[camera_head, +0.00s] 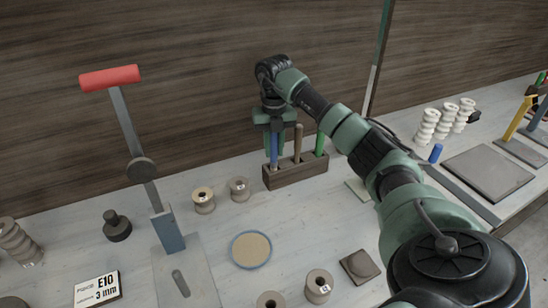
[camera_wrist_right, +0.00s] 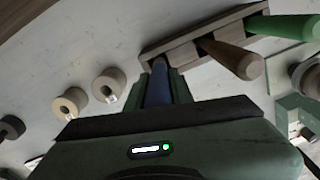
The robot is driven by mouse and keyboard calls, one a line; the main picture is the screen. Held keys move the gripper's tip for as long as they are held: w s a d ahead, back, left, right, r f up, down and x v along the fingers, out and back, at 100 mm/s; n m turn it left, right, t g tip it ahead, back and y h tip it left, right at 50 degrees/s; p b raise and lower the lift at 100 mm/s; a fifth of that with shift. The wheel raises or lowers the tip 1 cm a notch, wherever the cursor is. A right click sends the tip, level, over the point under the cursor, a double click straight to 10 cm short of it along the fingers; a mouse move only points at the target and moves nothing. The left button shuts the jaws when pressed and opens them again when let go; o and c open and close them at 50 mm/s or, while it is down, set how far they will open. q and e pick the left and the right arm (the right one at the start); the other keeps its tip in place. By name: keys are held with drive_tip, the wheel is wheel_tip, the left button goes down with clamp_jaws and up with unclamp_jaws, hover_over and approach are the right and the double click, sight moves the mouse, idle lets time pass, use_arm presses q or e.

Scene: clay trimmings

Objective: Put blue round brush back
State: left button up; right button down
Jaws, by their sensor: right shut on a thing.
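My right gripper (camera_head: 275,127) is shut on the blue round brush (camera_head: 274,151), gripping its upper part. The brush is upright and its lower end meets the left part of the wooden holder (camera_head: 300,177). I cannot tell how deep it sits in the slot. In the right wrist view the blue brush (camera_wrist_right: 158,84) lies between the fingers, and its far end is at the end of the holder (camera_wrist_right: 190,38). A brown-handled tool (camera_head: 297,143) and a green-handled tool (camera_head: 320,143) stand in the same holder. My left gripper is not in view.
Two spools (camera_head: 239,189) stand left of the holder. A lever press with a red handle (camera_head: 110,78) stands further left. A round blue-rimmed dish (camera_head: 251,250) lies in front. White stacked pieces (camera_head: 428,126) and a grey slab (camera_head: 488,172) are at right.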

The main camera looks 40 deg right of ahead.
sight(274, 163)
wheel_tip(274, 163, down, 3)
drive_tip(key=shift+f, duration=0.45)
drive_tip(key=shift+f, duration=0.15)
drive_tip(key=c, duration=1.2)
unclamp_jaws()
drive_tip(key=shift+c, duration=0.2)
wheel_tip(274, 163, up, 12)
drive_tip(key=shift+f+b, duration=0.25)
drive_tip(key=shift+b, duration=0.25)
drive_tip(key=shift+s+r, duration=0.1)
drive_tip(key=shift+r, duration=0.35)
